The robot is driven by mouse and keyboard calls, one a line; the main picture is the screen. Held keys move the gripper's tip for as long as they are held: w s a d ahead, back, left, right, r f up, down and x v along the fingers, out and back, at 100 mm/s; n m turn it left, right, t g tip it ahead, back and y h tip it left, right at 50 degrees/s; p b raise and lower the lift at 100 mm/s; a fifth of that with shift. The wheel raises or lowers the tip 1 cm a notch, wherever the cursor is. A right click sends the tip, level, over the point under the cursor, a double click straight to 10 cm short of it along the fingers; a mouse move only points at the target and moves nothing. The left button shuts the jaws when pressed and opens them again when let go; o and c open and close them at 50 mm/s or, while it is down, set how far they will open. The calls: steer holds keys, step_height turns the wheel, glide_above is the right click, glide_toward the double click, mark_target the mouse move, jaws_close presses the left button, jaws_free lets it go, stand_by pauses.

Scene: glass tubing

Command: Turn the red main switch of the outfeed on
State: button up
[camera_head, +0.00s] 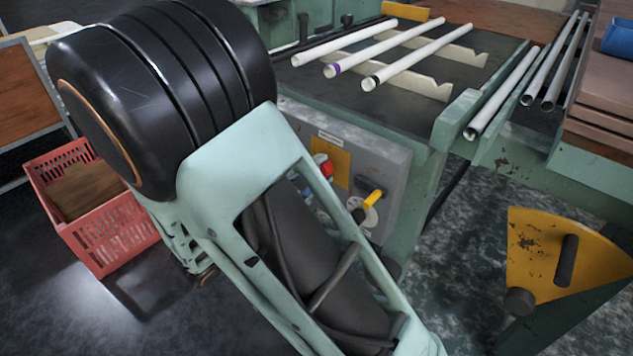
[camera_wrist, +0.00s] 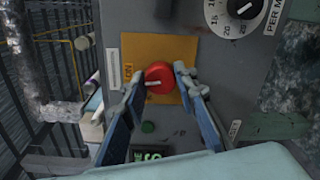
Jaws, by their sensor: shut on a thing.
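The red main switch (camera_wrist: 158,77) is a round knob on a yellow plate (camera_wrist: 180,50) in the wrist view. A pale mark on the knob lies toward its left side, where a small dark label that looks like "ON" sits on the plate. My gripper (camera_wrist: 161,80) is shut on the knob, with one finger on each side of it. In the head view the red switch (camera_head: 325,167) shows partly beside my arm, on the grey control box (camera_head: 385,155). My arm hides most of the gripper there.
Glass tubes (camera_head: 415,55) lie on the outfeed above the box. A red crate (camera_head: 110,235) stands on the floor at left.

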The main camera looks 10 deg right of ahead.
steer(key=shift+f+m+b, duration=0.1)
steer(key=shift+m+b, duration=0.6)
steer(key=shift+m, duration=0.1)
steer(key=o, duration=1.2)
steer(key=shift+c, duration=0.2)
steer(key=v, duration=1.2)
